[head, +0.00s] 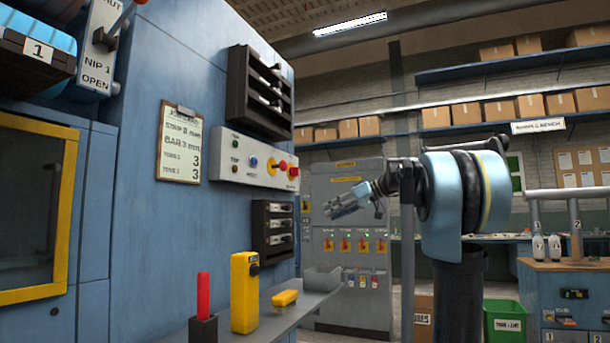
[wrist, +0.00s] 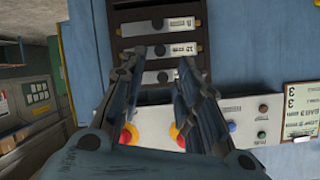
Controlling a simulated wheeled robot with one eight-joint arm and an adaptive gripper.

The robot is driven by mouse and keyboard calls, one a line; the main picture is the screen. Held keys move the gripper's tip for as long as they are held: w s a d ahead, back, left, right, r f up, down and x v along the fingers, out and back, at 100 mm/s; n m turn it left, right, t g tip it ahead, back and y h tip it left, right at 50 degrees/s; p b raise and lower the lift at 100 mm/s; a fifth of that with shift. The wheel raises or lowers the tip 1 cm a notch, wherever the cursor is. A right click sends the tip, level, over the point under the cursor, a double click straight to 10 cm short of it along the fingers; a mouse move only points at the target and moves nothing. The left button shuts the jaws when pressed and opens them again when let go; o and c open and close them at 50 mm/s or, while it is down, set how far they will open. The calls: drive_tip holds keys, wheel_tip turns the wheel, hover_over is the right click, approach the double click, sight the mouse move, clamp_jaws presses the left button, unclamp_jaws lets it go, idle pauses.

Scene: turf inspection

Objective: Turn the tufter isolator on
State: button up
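A grey electrical cabinet (head: 347,285) stands against the back, beyond the blue machine. A row of several red-and-yellow rotary switches (head: 346,244) runs across its front, with small green lights above. The labels are too small to read, so I cannot tell which is the tufter isolator or how each is set. My gripper (head: 337,206) points left in the head view, in front of the cabinet's upper part in the picture and apart from the switches. In the wrist view my gripper (wrist: 171,60) is open, with nothing between its fingers. The cabinet is not clear in that view.
The blue machine (head: 225,60) fills the left, with a button panel (head: 232,172), dark racks (head: 258,92) and a clipboard (head: 179,145). A ledge (head: 300,300) below holds a yellow box (head: 244,293). A green bin (head: 505,321) and a wooden bench (head: 575,266) stand right.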

sight(296, 172)
drive_tip(key=w+d+r+n+t+y, duration=0.1)
drive_tip(key=w+r+n+y, duration=0.1)
drive_tip(key=w+r, duration=0.5)
drive_tip(key=w+d+r+n+t+y, duration=0.15)
drive_tip(key=w+r, duration=0.35)
drive_tip(key=r, duration=0.5)
drive_tip(key=s+x, duration=0.1)
drive_tip(key=x, duration=1.5)
drive_tip(key=shift+w+a+r+g+y, duration=0.15)
drive_tip(key=shift+a+r+g+y, duration=0.25)
drive_tip(key=shift+a, duration=0.2)
drive_tip(key=shift+f, duration=0.1)
drive_tip(key=shift+c, duration=0.6)
clamp_jaws()
